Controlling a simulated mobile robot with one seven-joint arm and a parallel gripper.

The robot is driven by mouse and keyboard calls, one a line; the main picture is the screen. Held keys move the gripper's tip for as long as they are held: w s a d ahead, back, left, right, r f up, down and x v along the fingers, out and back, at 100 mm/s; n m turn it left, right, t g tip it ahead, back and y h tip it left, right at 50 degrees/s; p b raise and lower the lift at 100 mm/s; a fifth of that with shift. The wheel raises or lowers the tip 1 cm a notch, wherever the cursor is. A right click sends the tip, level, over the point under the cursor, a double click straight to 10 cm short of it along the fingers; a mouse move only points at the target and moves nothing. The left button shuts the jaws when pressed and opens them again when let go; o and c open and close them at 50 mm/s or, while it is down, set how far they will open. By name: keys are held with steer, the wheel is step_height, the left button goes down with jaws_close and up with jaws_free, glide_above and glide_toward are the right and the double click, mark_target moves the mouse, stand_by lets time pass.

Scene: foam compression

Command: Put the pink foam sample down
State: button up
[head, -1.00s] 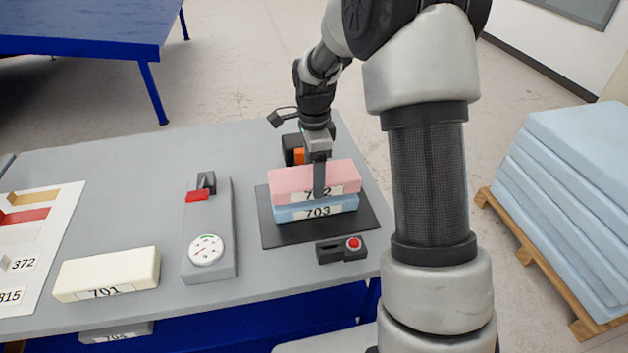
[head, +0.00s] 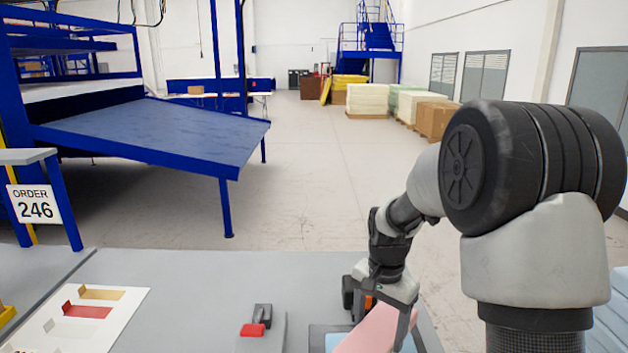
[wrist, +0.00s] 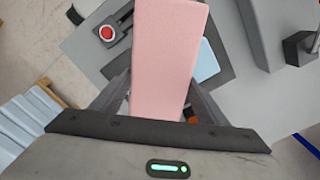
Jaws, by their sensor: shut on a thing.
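My gripper (wrist: 157,98) is shut on the pink foam sample (wrist: 168,55), with a finger on each side of it. In the head view the pink foam (head: 370,334) shows at the bottom edge, turned at an angle, and its near end is cut off. The blue foam sample (wrist: 208,62) lies on the dark mat (wrist: 118,68), partly hidden under the pink one. The pink foam looks turned relative to the blue one. I cannot tell whether the two touch.
A red button box (wrist: 106,33) stands beside the mat. A sample card (head: 95,315) lies farther left. Grey tabletop (head: 190,290) between them is bare.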

mark_target(381, 343)
steer(key=s+n, duration=0.1)
steer(key=n, duration=0.1)
steer(key=s+f+n, duration=0.1)
steer(key=n, duration=0.1)
steer(key=s+f+n+p, duration=0.1)
steer(key=n, duration=0.1)
steer(key=shift+s, duration=0.2)
steer(key=shift+s+f+n, duration=0.5)
steer(key=shift+s+n, duration=0.15)
steer(key=shift+n, duration=0.55)
steer(key=shift+w+r+m, duration=0.15)
steer(key=shift+w+m, duration=0.35)
steer(key=shift+m, duration=0.2)
steer(key=w+r+m+b, duration=0.1)
steer(key=w+r+m, duration=0.1)
steer(key=m, duration=0.2)
steer(key=w+r+m+b, duration=0.1)
steer(key=w+m, duration=0.1)
steer(key=m, duration=0.3)
steer(key=w+r+m+b, duration=0.1)
steer(key=w+r+m, duration=0.1)
steer(key=m, duration=0.3)
steer(key=shift+w+r, duration=0.35)
steer(key=shift+w, duration=0.2)
steer(key=shift+w+r+m, duration=0.25)
steer(key=shift+r+m, duration=0.1)
steer(key=shift+m, duration=0.3)
steer(key=shift+w+r+m, duration=0.2)
steer(key=shift+r+m, duration=0.15)
steer(key=shift+m, duration=0.3)
